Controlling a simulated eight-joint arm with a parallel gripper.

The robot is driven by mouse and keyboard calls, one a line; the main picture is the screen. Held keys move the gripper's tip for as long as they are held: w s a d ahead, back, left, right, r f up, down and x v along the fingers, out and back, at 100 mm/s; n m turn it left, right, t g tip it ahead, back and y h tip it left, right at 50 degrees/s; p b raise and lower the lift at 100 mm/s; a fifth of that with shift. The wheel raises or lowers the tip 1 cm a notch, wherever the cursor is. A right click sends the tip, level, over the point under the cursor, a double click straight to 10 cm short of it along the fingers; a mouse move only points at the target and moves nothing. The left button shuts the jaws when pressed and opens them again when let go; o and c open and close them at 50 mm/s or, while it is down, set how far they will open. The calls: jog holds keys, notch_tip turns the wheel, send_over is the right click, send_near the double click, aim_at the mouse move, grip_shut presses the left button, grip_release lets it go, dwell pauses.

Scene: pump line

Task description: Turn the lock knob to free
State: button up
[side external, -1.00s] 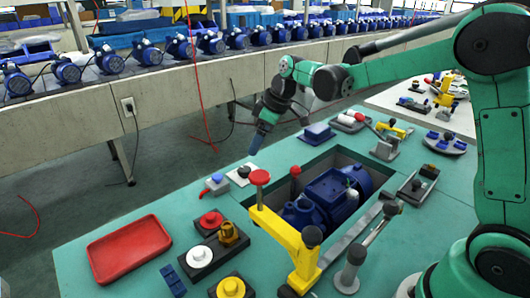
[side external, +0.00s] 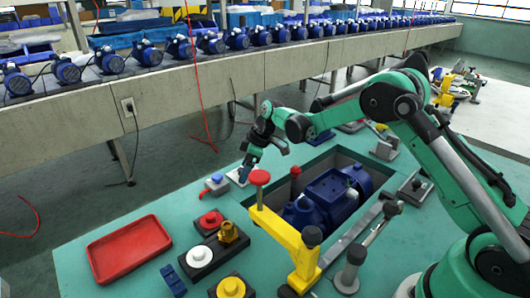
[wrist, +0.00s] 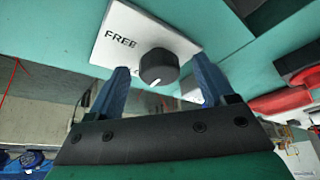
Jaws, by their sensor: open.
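The lock knob (wrist: 158,66) is a round black knob on a white plate (wrist: 122,28) printed FREE. Its white pointer line faces the bottom of the wrist view, away from the word FREE. A second mark by the right finger is mostly hidden. My gripper (wrist: 160,64) is open, with one blue finger on each side of the knob; a gap shows at least on the left, and I cannot tell if either touches. In the side view my gripper (side external: 245,174) is low over the white plate (side external: 235,178), and the knob is hidden there.
A blue-button box (side external: 216,182) stands just left of the plate. A yellow clamp (side external: 285,235) with a red knob and a blue pump (side external: 325,197) in a recess lie to the right. A red tray (side external: 128,248) sits at front left.

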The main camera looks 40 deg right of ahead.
grip_shut()
jog(key=shift+m, duration=0.3)
jog(key=m, duration=0.2)
jog(key=m+t+h, duration=0.1)
jog(key=m, duration=0.1)
jog(key=shift+a+h, duration=0.15)
jog(key=shift+h, duration=0.15)
jog(key=m+h, duration=0.1)
jog(key=m, duration=0.3)
jog(key=shift+a+m+h, duration=0.1)
jog(key=shift+m+h, duration=0.3)
jog(key=m+h, duration=0.1)
jog(key=m, duration=0.3)
jog(key=shift+h, duration=0.3)
jog(key=shift+m+g+h, duration=0.4)
jog(key=shift+m+h, duration=0.3)
jog(key=shift+m, duration=1.5)
